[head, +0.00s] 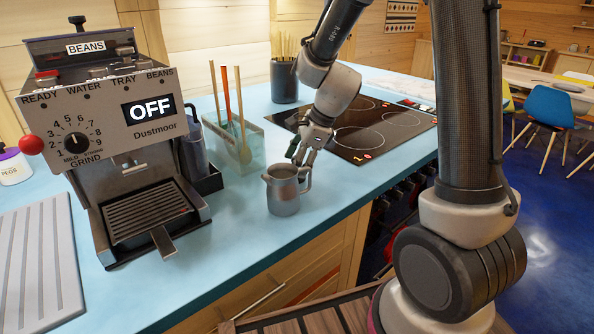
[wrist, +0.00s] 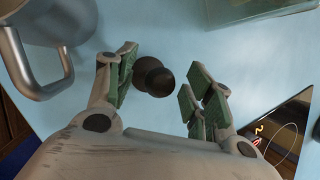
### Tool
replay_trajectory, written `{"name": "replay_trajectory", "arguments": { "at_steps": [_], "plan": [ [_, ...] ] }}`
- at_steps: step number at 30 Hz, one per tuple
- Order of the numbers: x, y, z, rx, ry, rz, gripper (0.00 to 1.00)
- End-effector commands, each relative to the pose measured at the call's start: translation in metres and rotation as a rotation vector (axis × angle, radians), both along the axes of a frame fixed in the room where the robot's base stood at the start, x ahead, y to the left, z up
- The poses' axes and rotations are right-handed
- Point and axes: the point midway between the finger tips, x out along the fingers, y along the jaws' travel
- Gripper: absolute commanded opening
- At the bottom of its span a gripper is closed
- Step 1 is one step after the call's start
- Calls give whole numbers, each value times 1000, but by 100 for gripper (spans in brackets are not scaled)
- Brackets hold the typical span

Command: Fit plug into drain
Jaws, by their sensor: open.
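A small dark round plug-like object (wrist: 154,77) with a narrower knob shows in the wrist view, apparently on the blue counter. It appears between the two green-padded sides of my gripper (wrist: 162,80), which are apart, with a visible gap on the right. I cannot tell how far below the fingertips it is. In the head view my gripper (head: 300,156) points down just behind a grey metal jug (head: 285,194). The small object is hidden there by the jug or the fingers. No drain is in view.
The jug's handle (wrist: 38,85) is close left of my fingers in the wrist view. A clear utensil box (head: 240,146), coffee machine (head: 110,150), ridged tray (head: 38,265) and black hob (head: 365,125) surround the area. The counter (head: 235,265) is clear in front of the jug.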

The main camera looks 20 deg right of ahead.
Motion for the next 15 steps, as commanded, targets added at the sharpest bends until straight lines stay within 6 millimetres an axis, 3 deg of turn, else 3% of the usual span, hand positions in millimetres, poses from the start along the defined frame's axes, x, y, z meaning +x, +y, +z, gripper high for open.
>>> {"name": "replay_trajectory", "arguments": {
  "at_steps": [3,12,15],
  "plan": [
    [0,0,0,0,0,0,52],
    [0,0,1,0,0,0,2],
    [0,0,1,0,0,0,0]
  ]
}}
